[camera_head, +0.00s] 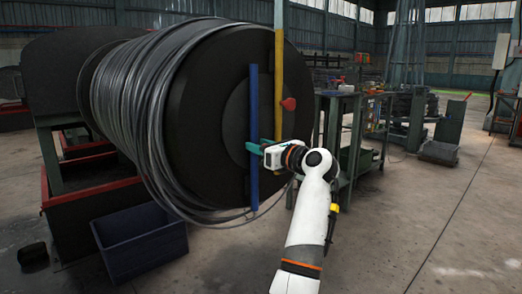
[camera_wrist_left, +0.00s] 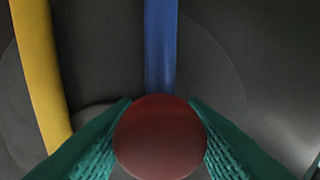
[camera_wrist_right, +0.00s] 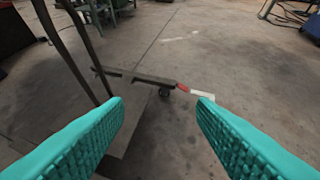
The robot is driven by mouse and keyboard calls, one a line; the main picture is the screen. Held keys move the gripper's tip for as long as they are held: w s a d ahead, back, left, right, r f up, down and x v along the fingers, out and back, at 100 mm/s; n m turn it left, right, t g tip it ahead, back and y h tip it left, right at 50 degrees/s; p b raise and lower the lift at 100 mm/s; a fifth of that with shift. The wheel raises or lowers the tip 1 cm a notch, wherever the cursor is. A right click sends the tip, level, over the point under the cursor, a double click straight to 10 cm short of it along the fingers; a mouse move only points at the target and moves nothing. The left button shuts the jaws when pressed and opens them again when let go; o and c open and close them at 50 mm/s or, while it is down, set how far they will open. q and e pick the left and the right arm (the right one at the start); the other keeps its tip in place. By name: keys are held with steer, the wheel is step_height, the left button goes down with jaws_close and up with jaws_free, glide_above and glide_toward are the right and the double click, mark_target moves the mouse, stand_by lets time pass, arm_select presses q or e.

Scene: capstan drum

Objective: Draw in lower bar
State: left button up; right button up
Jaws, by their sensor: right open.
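The blue bar (camera_head: 254,95) stands upright across the black face of the drum (camera_head: 215,120); it also shows in the left wrist view (camera_wrist_left: 161,45). The yellow bar (camera_head: 279,65) is upright to its right and reaches higher, with a red knob (camera_head: 289,104). My left gripper (camera_head: 256,148) is at the blue bar's middle. In the left wrist view a red knob (camera_wrist_left: 160,137) sits between its teal fingers, which touch both sides and hide the knob in the head view. My right gripper (camera_wrist_right: 160,108) is open and empty over the floor, out of the head view.
Grey cable (camera_head: 150,100) is wound on the drum, with loose turns hanging low. A dark blue bin (camera_head: 145,245) stands on the floor beneath. A green-legged workbench (camera_head: 340,160) stands behind my left arm. The floor at the right is mostly clear.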

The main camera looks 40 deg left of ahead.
arm_select(q)
steer(key=shift+o, duration=1)
steer(key=shift+f, duration=0.15)
steer(key=shift+d, duration=0.25)
steer(key=s+d, duration=0.1)
steer(key=d, duration=1)
steer(key=shift+d+p, duration=0.25)
steer(key=shift+p, duration=0.15)
arm_select(e)
steer(key=s+f+g, duration=0.1)
steer(key=s+d+f+g, duration=0.1)
steer(key=s, duration=0.1)
steer(key=shift+f+g+h, duration=0.15)
steer(key=shift+g+h, duration=0.15)
steer(key=shift+h, duration=0.1)
